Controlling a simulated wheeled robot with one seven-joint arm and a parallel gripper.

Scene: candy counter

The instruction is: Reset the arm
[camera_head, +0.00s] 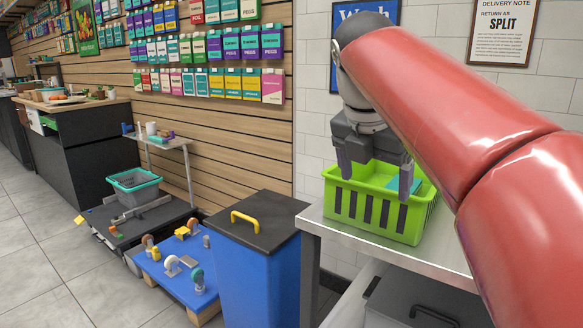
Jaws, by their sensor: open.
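My red arm (450,110) reaches in from the right of the head view. My gripper (375,182) points down with its two fingers spread apart and nothing between them. It is in front of and over a lime green slotted basket (376,212), and the fingertips overlap its rim in the picture. I cannot tell whether they touch it. A teal-blue item shows inside the basket; the rest of the inside is hidden.
The basket stands on a metal table (345,235). A blue bin (258,265) with a black lid and yellow handle stands left of it. A low blue platform (180,282) holds several small items. A grey crate (137,195) stands farther back. Floor at left is clear.

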